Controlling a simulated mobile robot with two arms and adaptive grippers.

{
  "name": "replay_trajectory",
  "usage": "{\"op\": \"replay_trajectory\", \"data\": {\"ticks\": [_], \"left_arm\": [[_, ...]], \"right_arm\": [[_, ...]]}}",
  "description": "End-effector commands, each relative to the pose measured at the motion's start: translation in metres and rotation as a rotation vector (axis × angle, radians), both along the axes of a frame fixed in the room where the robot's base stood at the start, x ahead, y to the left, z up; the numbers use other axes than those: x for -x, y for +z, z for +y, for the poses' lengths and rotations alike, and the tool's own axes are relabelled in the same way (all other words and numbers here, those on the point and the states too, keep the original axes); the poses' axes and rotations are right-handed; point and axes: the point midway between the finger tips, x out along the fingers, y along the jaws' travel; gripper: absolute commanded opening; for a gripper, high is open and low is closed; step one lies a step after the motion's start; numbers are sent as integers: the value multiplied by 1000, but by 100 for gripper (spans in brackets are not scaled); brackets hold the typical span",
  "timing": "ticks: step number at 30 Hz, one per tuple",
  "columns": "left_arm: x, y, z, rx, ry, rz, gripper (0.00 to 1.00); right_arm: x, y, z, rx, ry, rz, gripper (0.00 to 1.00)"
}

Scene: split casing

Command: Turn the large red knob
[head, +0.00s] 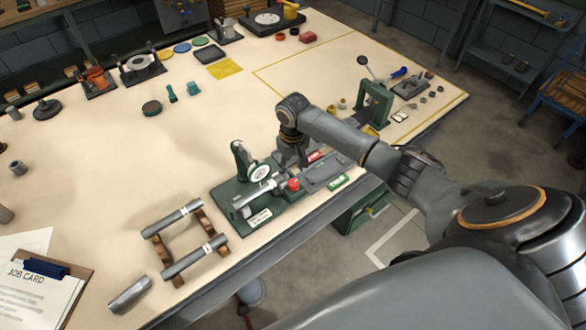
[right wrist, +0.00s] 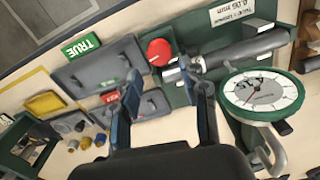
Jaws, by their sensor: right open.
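The large red knob (head: 293,184) is a round red cap at the right end of a green gauge fixture (head: 240,207). It also shows in the right wrist view (right wrist: 159,52), just beyond my fingertips and between their lines, apart from both. My right gripper (right wrist: 166,82) is open and empty. In the head view, my right gripper (head: 291,158) is over the table just behind the knob, its fingertips partly hidden. A white dial gauge (right wrist: 262,94) stands close beside the right finger. My left gripper is out of view.
A metal bar rests in the fixture. Two rods on wooden supports (head: 205,227) lie to the left. A green press (head: 374,103) stands behind right. The table's middle is clear.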

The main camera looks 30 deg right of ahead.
Motion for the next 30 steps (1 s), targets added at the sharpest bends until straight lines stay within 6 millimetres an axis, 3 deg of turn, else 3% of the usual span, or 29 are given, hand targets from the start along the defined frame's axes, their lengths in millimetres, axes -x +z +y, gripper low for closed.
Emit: {"op": "replay_trajectory", "data": {"ticks": [3,10,30], "left_arm": [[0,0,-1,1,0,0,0],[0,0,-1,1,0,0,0],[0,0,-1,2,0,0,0]], "right_arm": [[-1,27,0,0,0,-5,44],[-1,56,0,1,0,-1,44],[1,59,2,0,5,0,44]]}}
